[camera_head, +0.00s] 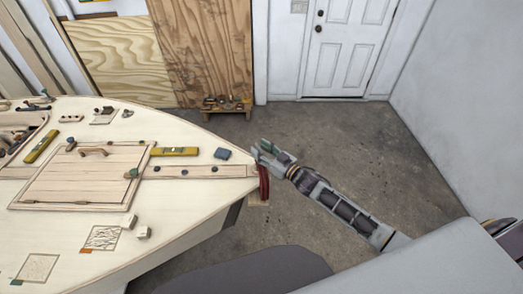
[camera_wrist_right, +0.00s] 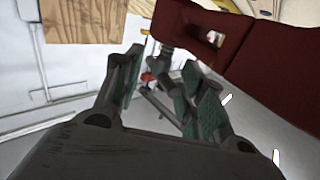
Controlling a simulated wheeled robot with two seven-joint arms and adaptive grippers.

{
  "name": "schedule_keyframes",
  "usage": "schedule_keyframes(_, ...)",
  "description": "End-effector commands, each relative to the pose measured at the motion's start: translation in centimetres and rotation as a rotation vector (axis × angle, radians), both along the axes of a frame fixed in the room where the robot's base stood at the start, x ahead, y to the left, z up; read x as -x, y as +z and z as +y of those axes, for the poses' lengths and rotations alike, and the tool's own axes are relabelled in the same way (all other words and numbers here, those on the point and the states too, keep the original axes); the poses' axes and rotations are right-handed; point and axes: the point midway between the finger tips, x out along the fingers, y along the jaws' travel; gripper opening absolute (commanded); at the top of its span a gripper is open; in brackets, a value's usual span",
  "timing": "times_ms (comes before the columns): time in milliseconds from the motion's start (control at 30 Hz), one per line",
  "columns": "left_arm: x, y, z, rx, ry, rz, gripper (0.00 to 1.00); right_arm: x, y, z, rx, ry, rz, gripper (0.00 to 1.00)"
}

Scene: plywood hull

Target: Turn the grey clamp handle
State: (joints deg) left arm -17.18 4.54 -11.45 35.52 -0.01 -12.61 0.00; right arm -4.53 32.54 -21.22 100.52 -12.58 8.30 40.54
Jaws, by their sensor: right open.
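A dark red clamp (camera_head: 264,183) hangs at the pointed end of the pale plywood hull (camera_head: 180,223). In the right wrist view its red body (camera_wrist_right: 275,70) fills the upper right, and a short grey part (camera_wrist_right: 166,48) shows by its left end. I cannot tell whether this part is the grey handle. My right gripper (camera_head: 262,149) is at the hull's tip, just above the clamp in the head view. Its two green-padded fingers (camera_wrist_right: 163,88) are apart, with nothing seen held between them. My left gripper is out of view.
The deck carries a hatch panel (camera_head: 80,178), yellow levels (camera_head: 175,152) and several small blocks. A low wooden stand (camera_head: 227,109) with small items is by the back wall. Concrete floor (camera_head: 360,130) is clear between the hull and the white door (camera_head: 342,45).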

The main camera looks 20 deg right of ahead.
Motion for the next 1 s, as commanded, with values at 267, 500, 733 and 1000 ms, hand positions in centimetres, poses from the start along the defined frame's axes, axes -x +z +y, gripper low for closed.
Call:
schedule_keyframes(267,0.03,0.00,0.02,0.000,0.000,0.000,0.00,-0.07,-0.01,0.04,0.000,0.000,0.000,0.40)
schedule_keyframes(500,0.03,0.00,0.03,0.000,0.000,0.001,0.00,-0.07,0.00,0.03,-0.001,0.000,0.000,0.15)
schedule_keyframes(733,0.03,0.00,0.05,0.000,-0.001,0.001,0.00,-0.05,0.01,0.05,-0.001,0.000,0.000,0.00)
schedule_keyframes(1000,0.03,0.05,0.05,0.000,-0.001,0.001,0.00,-0.08,0.06,0.12,-0.001,0.010,0.000,0.00)
